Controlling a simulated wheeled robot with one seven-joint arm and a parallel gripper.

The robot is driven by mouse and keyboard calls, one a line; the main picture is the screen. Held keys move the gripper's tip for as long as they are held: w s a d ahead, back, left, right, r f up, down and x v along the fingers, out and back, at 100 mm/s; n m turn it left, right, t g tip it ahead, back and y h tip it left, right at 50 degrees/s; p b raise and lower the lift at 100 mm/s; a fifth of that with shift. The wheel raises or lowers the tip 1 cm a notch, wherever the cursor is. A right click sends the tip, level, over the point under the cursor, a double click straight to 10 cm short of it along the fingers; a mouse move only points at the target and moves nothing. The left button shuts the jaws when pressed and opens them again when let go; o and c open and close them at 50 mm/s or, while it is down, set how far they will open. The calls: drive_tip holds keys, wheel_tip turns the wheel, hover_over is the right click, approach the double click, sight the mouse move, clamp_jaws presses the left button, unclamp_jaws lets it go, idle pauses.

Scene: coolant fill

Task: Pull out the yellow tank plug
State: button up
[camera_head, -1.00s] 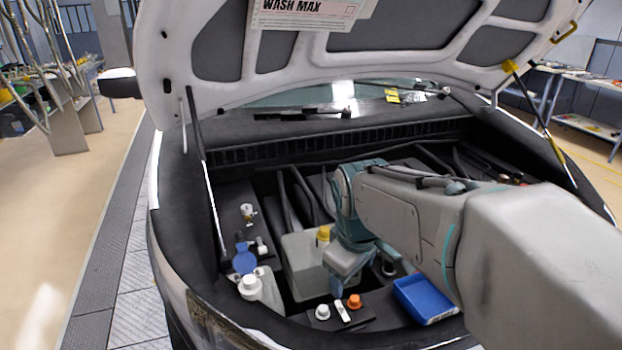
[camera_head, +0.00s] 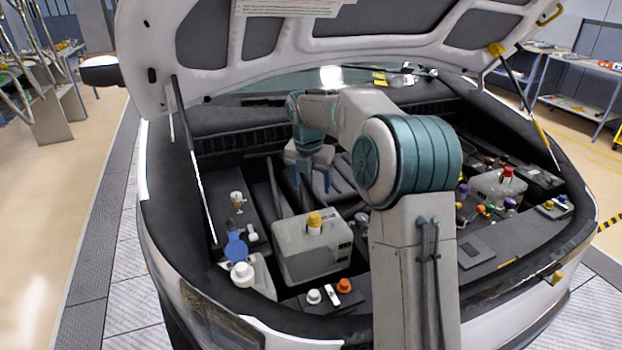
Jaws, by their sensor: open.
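The yellow plug (camera_head: 314,223) stands upright in the top of a light grey tank (camera_head: 300,262) in the front left of the engine bay. The tank is in full view apart from small hidden parts. My gripper (camera_head: 311,183) points down above and behind the plug, over the dark hoses. Its two fingers are apart, with nothing seen between them. It does not touch the plug.
A white-capped reservoir (camera_head: 243,272) and a blue cap (camera_head: 236,248) are left of the tank. A white cap (camera_head: 314,296) and an orange cap (camera_head: 344,286) are in front. Another tank with a red cap (camera_head: 507,172) is at the right. The raised hood (camera_head: 400,30) hangs above.

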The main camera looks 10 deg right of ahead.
sight(315, 214)
drive_tip(key=f, duration=0.4)
drive_tip(key=w+f, duration=0.1)
drive_tip(key=f, duration=0.4)
drive_tip(key=d+f+p, duration=0.1)
drive_tip(key=f, duration=0.3)
drive_tip(key=shift+w+d+f, duration=0.1)
drive_tip(key=shift+w+f, duration=0.25)
drive_tip(key=shift+w, duration=0.05)
drive_tip(key=c, duration=1.1)
drive_tip(key=shift+o, duration=1)
drive_tip(key=shift+r+p, duration=0.3)
drive_tip(key=shift+r, duration=0.05)
drive_tip(key=shift+r+p, duration=1.8)
drive_tip(key=shift+r, duration=0.55)
